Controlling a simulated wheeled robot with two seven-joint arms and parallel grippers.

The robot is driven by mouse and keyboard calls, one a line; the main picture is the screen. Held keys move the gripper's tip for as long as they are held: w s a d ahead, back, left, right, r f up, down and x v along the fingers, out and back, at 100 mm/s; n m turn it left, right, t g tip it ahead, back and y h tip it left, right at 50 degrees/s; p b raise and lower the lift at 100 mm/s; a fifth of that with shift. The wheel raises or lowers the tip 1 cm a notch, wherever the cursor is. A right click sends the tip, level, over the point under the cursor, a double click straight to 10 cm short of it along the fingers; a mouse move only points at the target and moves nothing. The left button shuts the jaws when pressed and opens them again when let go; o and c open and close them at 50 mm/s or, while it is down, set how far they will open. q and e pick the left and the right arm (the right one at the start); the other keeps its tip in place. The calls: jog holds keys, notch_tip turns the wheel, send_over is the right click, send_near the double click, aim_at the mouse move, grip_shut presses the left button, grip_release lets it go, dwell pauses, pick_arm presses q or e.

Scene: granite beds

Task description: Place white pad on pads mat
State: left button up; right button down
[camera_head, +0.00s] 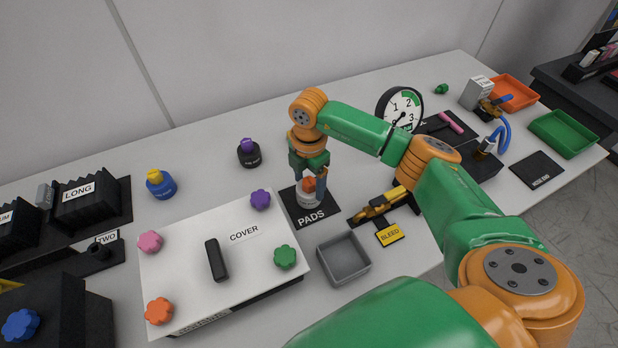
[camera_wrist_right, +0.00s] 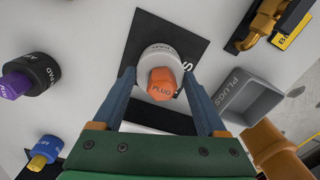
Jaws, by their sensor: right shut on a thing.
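The white pad (camera_head: 307,198) is a short white cylinder with an orange plug (camera_wrist_right: 162,84) on top. My right gripper (camera_head: 315,185) points down at it, with its two blue fingers on either side, shut on the pad. In the wrist view the white pad (camera_wrist_right: 148,60) sits between the fingertips. The black pads mat (camera_head: 311,216), lettered PADS, lies directly under the pad; the mat (camera_wrist_right: 190,38) also shows around it in the wrist view. The pad appears upright at or just above the mat; I cannot tell whether it touches. My left gripper is out of view.
A black pad with a purple plug (camera_head: 248,154) and a blue pad with a yellow plug (camera_head: 160,185) stand to the left.

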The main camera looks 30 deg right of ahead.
jog(key=shift+f, duration=0.25)
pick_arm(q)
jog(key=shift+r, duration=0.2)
pick_arm(e)
jog(key=shift+f, duration=0.1)
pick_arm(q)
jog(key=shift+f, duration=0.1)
pick_arm(e)
grip_release()
jog(key=shift+f, duration=0.15)
jog(key=shift+r, duration=0.55)
notch_tip(320, 180, up, 10)
jog(key=b, duration=0.2)
jog(key=shift+r+b, duration=0.1)
jog(key=shift+b, duration=0.25)
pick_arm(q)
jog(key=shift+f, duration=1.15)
pick_arm(e)
jog(key=shift+r, duration=0.55)
